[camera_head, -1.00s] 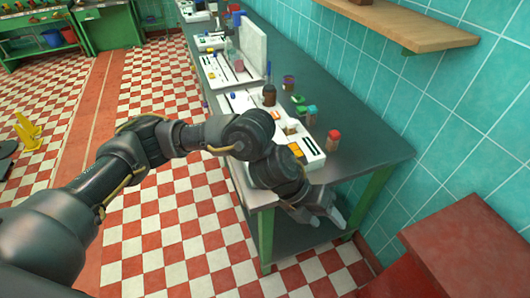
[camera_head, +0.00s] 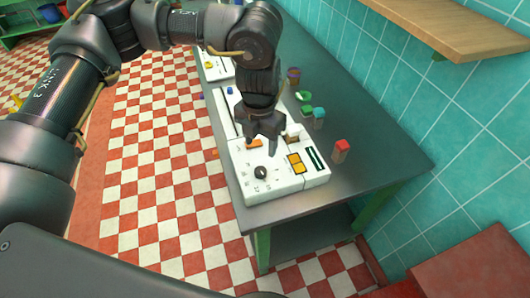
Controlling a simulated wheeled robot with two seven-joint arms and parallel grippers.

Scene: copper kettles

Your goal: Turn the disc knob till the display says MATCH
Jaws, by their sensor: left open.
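A white control panel (camera_head: 279,188) lies near the front end of the grey bench. A black round knob (camera_head: 261,172) sits on its front part, with small marks around it. A yellow-orange block (camera_head: 296,163) and dark slots (camera_head: 312,159) are to the knob's right; I cannot tell which is the display, and no word is readable. My left gripper (camera_head: 262,143) points down over the panel, a little behind the knob and apart from it. It is open, next to an orange piece (camera_head: 254,143), and I cannot tell whether it touches that piece. My right gripper is not in view.
A red-topped block (camera_head: 341,150) stands right of the panel. Teal (camera_head: 319,116) and green (camera_head: 305,109) pieces and a brown jar (camera_head: 293,77) stand behind. A wooden shelf (camera_head: 445,25) juts from the tiled wall. The bench (camera_head: 375,165) is clear at right.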

